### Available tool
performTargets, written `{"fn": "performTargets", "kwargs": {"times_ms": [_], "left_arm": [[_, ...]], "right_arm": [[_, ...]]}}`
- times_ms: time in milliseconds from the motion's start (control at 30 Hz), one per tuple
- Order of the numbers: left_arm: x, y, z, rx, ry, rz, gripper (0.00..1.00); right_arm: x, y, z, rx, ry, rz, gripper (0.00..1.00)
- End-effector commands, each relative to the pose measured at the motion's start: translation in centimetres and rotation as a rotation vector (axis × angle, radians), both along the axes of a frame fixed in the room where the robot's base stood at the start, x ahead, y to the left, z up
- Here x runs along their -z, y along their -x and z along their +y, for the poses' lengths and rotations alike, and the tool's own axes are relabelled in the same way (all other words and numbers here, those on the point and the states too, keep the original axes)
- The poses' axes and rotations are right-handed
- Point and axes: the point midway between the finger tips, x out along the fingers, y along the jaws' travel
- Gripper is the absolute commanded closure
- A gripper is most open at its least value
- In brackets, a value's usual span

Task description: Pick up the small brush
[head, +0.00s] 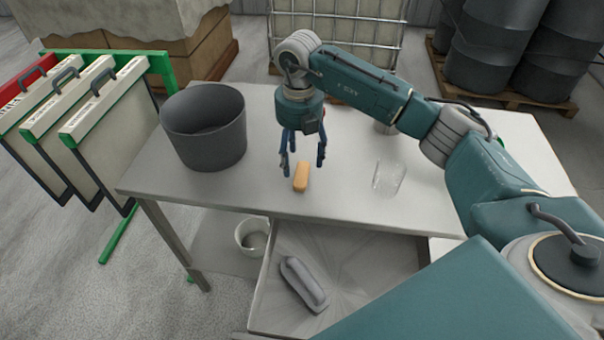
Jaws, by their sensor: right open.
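One finger is to the left of the block and another to the right. Nothing shows between the fingers, and I cannot tell whether they touch the block. A long grey object (302,284) with rounded ends lies in the open drawer (365,262) below the tabletop. My left gripper is out of view.
A dark grey bucket (204,128) stands left of the gripper. A clear glass (388,178) stands to the right. A white pail (252,236) is below the table. Framed panels (100,115) hang on a green rack at left. The tabletop front left is clear.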

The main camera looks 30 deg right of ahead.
Motion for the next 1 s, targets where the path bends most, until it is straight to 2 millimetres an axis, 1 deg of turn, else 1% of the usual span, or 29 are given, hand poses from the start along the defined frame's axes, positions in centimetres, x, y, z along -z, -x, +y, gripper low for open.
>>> {"fn": "performTargets", "kwargs": {"times_ms": [133,267,300,400,500,667,700,767,800,867,933,1000], "left_arm": [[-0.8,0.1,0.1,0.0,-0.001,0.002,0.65],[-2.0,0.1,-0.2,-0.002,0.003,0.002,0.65],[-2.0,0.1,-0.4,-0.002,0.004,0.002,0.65],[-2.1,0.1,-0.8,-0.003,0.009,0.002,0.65],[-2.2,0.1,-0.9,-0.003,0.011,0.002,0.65],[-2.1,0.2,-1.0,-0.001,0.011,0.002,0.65],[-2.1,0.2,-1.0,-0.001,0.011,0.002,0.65],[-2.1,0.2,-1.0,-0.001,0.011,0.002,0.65],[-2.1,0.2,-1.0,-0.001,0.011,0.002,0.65],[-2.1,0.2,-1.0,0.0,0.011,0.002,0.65],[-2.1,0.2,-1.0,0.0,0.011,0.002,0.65],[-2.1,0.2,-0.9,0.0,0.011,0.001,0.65]], "right_arm": [[1.2,0.0,0.2,0.0,0.0,0.004,0.36],[3.1,0.0,0.6,-0.001,-0.001,0.005,0.36],[3.8,-0.1,0.6,-0.001,-0.001,0.004,0.36],[4.9,-0.1,0.6,0.0,-0.001,0.002,0.36],[5.4,-0.2,0.6,0.0,-0.002,0.0,0.36],[5.5,-0.2,0.6,0.0,-0.002,-0.001,0.36],[5.5,-0.2,0.6,0.0,-0.002,-0.001,0.38],[5.4,-0.2,0.6,-0.001,-0.002,-0.001,0.5],[5.4,-0.2,0.6,-0.001,-0.002,-0.001,0.58],[5.4,-0.2,0.6,-0.001,-0.002,-0.001,0.7],[5.4,-0.2,0.6,-0.001,-0.002,-0.001,0.84],[5.4,-0.2,0.6,-0.001,-0.002,-0.001,0.86]]}}
